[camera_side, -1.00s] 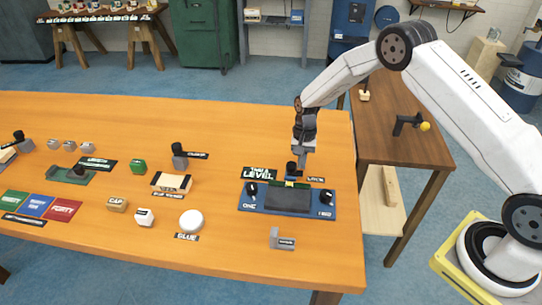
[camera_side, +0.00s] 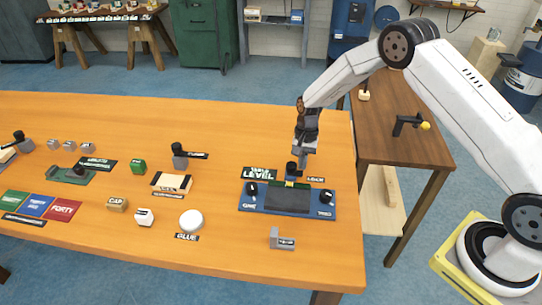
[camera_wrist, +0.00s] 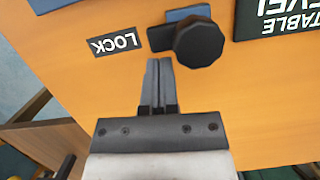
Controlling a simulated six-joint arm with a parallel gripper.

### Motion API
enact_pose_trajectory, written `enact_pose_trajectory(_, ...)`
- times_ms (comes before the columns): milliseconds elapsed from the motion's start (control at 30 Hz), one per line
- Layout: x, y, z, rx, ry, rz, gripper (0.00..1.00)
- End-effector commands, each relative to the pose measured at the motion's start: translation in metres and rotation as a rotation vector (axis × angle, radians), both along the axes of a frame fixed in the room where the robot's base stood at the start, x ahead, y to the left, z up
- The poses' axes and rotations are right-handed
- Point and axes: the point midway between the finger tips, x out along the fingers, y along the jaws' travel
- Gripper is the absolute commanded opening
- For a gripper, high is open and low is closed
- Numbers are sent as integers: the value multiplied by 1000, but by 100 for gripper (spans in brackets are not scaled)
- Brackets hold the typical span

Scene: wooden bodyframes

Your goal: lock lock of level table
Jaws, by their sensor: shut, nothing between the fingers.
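The level table's blue base (camera_side: 262,208) lies near the table's right end, with a dark grey block (camera_side: 287,200) on it. My gripper (camera_side: 302,168) is shut and empty, pointing down right beside the knob. In the wrist view its fingertips (camera_wrist: 159,62) are just left of the knob; contact cannot be told.
Black knobs labelled ONE (camera_side: 251,189) and TWO (camera_side: 326,197) stand on the base's sides. A TABLE LEVEL sign (camera_side: 259,174) lies behind it. A small grey block (camera_side: 276,238) sits in front.

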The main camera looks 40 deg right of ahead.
Motion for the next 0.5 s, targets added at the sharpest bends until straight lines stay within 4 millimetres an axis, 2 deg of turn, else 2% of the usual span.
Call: enact_pose_trajectory(500, -4, 0, 0, 0, 1, -94, 0)
